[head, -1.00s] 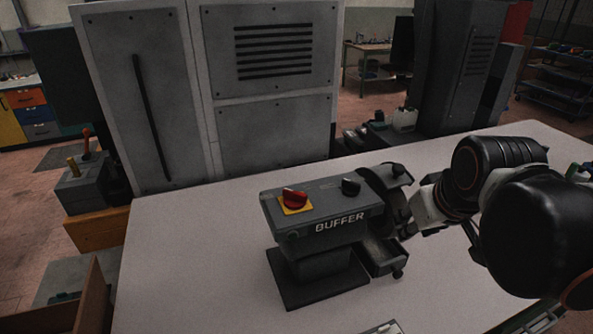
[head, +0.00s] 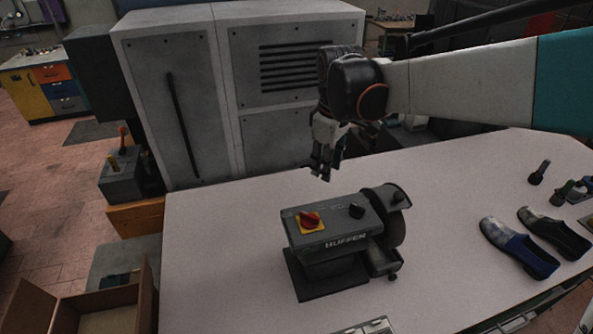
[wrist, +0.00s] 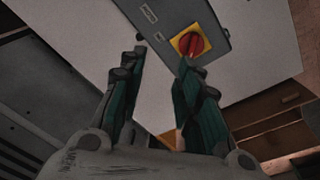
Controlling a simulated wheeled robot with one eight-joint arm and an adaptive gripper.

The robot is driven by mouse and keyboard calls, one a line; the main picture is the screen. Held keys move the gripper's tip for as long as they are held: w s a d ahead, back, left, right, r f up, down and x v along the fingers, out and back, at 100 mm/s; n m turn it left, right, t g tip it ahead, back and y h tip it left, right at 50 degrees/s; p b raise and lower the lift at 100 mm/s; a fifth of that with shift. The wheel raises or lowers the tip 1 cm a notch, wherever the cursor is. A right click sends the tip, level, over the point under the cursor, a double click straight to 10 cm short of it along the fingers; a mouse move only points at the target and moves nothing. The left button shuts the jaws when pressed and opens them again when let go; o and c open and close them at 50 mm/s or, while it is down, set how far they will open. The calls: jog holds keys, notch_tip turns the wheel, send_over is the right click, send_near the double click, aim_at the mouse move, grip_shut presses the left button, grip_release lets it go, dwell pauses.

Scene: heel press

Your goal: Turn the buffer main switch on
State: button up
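My gripper (head: 322,175) hangs above and behind the buffer, fingers pointing down, apart from the switch. In the wrist view my gripper (wrist: 160,62) is open and empty. The red knob (wrist: 190,44) shows there just beyond the right fingertip, with the grey housing around it.
A large grey cabinet (head: 185,110) stands behind the table. Two shoes, one blue-grey (head: 518,247) and one dark (head: 555,232), lie at the table's right. A wooden box (head: 105,305) stands at the lower left. The table (head: 220,270) is clear left of the buffer.

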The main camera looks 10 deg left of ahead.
aim_at(310, 214)
jog(key=s+a+n+g, duration=0.1)
jog(key=s+a, duration=0.2)
jog(key=s, duration=0.2)
jog(key=f, duration=0.4)
jog(key=f+p, duration=0.1)
jog(key=f, duration=0.3)
jog(key=w+f+p, duration=0.1)
jog(key=f, duration=0.4)
jog(key=shift+f, duration=0.1)
jog(key=shift+s, duration=0.1)
jog(key=shift+c, duration=0.6)
grip_shut()
